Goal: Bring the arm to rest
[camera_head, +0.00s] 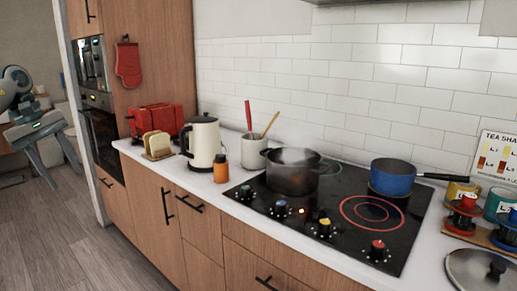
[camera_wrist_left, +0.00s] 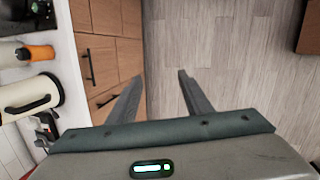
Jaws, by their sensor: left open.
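My left arm (camera_head: 14,85) comes in at the left edge of the head view, raised and bent. My left gripper (camera_head: 66,182) hangs beside the counter, over the floor, with its two fingers spread and pointing down. In the left wrist view the gripper (camera_wrist_left: 160,76) is open, with only bare floor between the fingers. It touches nothing that I can see. My right gripper is not in view.
The kettle (camera_head: 203,141), orange bottle (camera_head: 221,168), red toaster (camera_head: 157,119) and bread rack (camera_head: 157,145) stand on the counter. A steaming pot (camera_head: 292,178) and blue pan (camera_head: 392,178) are on the cooktop (camera_head: 330,221). The wooden floor (camera_head: 45,245) is clear.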

